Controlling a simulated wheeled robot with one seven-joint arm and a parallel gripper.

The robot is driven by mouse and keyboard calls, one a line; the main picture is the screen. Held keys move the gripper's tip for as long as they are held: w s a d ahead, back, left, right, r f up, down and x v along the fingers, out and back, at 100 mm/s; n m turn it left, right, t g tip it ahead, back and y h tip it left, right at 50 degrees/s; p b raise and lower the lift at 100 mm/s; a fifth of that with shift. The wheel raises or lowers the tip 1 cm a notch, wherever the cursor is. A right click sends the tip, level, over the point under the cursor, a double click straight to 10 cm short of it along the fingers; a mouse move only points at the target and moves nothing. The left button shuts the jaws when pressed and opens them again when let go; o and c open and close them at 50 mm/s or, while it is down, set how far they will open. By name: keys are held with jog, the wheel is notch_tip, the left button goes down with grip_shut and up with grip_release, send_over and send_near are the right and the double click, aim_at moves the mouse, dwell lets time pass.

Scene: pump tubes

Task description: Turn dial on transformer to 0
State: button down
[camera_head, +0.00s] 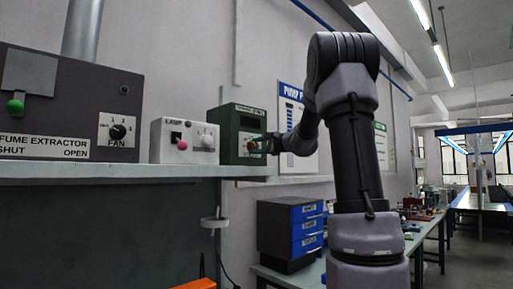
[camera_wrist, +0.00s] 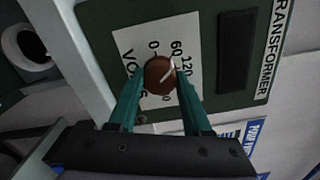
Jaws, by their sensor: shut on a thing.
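The transformer (camera_head: 228,124) is a dark green box at the right end of the shelf in the head view. In the wrist view its green face (camera_wrist: 205,25) fills the top, with TRANSFORMER lettering and a white VOLTS plate marked 0, 60 and 120. The round brown dial (camera_wrist: 158,82) sits on this plate. Its white pointer line slants to the upper right of the picture, toward the 60 and 120 side, away from the 0. My gripper (camera_wrist: 160,88) has its teal fingers on both sides of the dial, shut on it. In the head view my gripper (camera_head: 263,146) is at the transformer's front.
A white lamp box (camera_head: 160,145) with a pink knob stands left of the transformer. The fume extractor panel (camera_head: 60,105) is farther left. All stand on the grey shelf (camera_head: 110,172). A blue drawer unit (camera_head: 283,232) is below right.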

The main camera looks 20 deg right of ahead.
jog(key=n, duration=0.5)
jog(key=shift+f+n, duration=0.1)
jog(key=shift+n, duration=2.4)
jog(key=shift+c, duration=1.7)
grip_release()
jog(key=shift+s+d, duration=0.1)
jog(key=v, duration=1)
jog(key=shift+s, duration=0.3)
